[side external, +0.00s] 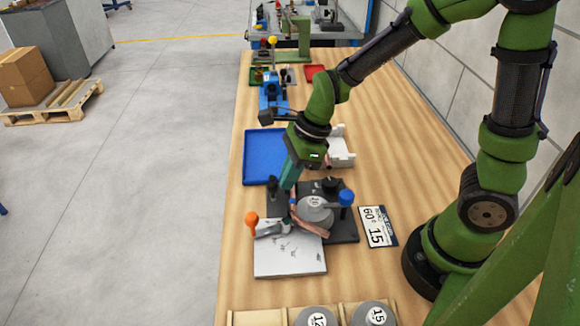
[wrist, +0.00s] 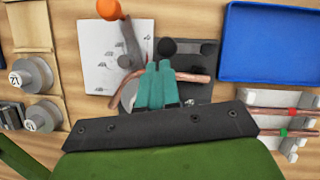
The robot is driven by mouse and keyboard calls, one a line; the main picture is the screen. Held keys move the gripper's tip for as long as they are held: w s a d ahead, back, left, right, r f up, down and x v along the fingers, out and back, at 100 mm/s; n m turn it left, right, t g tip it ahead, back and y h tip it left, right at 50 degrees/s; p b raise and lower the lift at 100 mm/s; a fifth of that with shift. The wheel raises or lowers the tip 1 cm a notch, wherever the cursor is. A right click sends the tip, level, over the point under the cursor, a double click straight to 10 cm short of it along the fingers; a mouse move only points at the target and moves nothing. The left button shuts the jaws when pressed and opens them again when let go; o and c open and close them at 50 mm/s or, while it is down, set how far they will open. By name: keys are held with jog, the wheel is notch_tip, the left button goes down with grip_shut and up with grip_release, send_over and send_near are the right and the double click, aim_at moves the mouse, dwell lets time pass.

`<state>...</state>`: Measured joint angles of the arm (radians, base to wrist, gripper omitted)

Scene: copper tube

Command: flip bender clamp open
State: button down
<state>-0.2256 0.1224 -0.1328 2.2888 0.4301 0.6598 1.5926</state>
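The bender has a dark base plate (side external: 345,228), a grey round die (side external: 315,208), a blue knob (side external: 346,197) and a lever with an orange ball (side external: 251,218). The orange ball also shows in the wrist view (wrist: 109,9). A copper tube (side external: 312,229) lies across the bender, and its end (wrist: 198,77) sticks out right of my fingers in the wrist view. My gripper (side external: 290,194) points down over the bender's far left part. Its teal fingers (wrist: 158,65) look shut, beside a black round part (wrist: 167,47). The clamp is largely hidden, and contact cannot be told.
A blue tray (side external: 250,165) and a white rack (side external: 342,158) stand beyond the bender. A marked white sheet (side external: 290,262) lies in front. A number card (side external: 378,227) lies to the right. A wooden holder with spare dies (side external: 318,317) is at the near edge.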

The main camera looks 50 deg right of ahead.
jog(key=shift+s+a, duration=0.1)
jog(key=s+d, duration=0.2)
jog(key=shift+s+d, duration=0.1)
jog(key=shift+d, duration=0.2)
jog(key=s+v, duration=0.1)
jog(key=v, duration=0.9)
